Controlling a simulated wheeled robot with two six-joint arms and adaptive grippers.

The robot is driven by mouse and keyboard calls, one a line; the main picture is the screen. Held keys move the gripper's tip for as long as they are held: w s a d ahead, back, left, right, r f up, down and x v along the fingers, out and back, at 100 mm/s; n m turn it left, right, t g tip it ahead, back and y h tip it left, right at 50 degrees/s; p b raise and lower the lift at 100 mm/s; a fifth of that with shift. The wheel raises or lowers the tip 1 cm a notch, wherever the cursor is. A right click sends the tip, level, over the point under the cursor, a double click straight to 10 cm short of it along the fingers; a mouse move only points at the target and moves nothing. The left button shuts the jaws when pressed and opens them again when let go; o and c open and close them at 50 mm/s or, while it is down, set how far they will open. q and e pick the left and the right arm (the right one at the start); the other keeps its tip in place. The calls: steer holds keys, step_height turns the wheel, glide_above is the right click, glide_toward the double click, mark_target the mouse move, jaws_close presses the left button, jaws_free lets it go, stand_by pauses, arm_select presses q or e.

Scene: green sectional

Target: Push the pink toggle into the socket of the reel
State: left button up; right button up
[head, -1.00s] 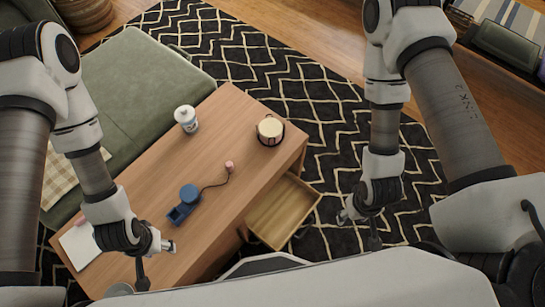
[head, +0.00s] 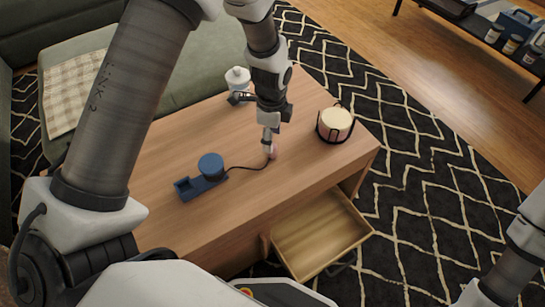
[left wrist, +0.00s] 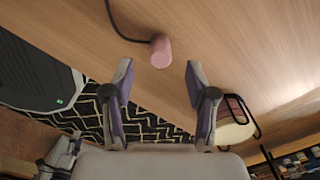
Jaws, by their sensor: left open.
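The pink toggle (head: 274,154) lies on the wooden table at the end of a dark cord, partly hidden by my left gripper (head: 269,145). In the left wrist view the toggle (left wrist: 160,50) lies just beyond and between the open fingertips of my left gripper (left wrist: 159,75), with nothing held. The blue reel (head: 210,166) stands on the table to the left, with the cord running from it. A blue open-topped holder, seemingly the socket (head: 187,188), joins the reel at its left front. My right gripper is out of view.
A candle in a black wire holder (head: 335,124) stands right of the toggle, and a white jar (head: 238,78) stands behind my left gripper. An open drawer (head: 318,264) juts from the table front. The table (head: 150,235) is bare around the reel.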

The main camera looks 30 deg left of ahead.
arm_select(q)
step_height(320, 180, down, 6)
steer(key=b, duration=0.2)
steer(key=shift+r+b, duration=0.15)
steer(key=shift+b, duration=0.15)
steer(key=shift+r, duration=0.1)
steer(key=shift+c, duration=1.4)
steer(key=c, duration=0.8)
steer(key=shift+o, duration=0.2)
